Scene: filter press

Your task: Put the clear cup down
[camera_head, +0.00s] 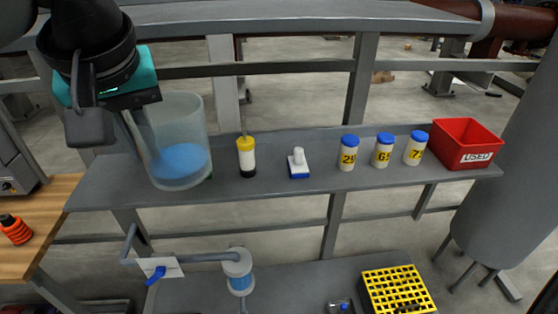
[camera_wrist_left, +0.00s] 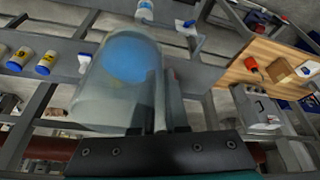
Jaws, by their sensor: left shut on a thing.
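The clear cup (camera_head: 196,120) is a large see-through beaker with blue liquid in its bottom. It is upright above the left end of the grey shelf (camera_head: 270,185); I cannot tell whether its base touches. My left gripper (camera_head: 146,140) comes down from the upper left and is shut on the cup's left side. In the left wrist view the cup (camera_wrist_left: 95,95) fills the middle, and the gripper fingers (camera_wrist_left: 166,95) are at its wall. Part of the finger shows blurred through the cup. My right gripper is not in view.
On the shelf stand a yellow-capped bottle (camera_head: 246,158), a white-and-blue stamp-like item (camera_head: 298,164), blue-lidded jars (camera_head: 348,153) and a red bin (camera_head: 467,142). Below are a valve pipe (camera_head: 205,257) and a yellow rack (camera_head: 395,285). A wooden table (camera_head: 50,215) is left.

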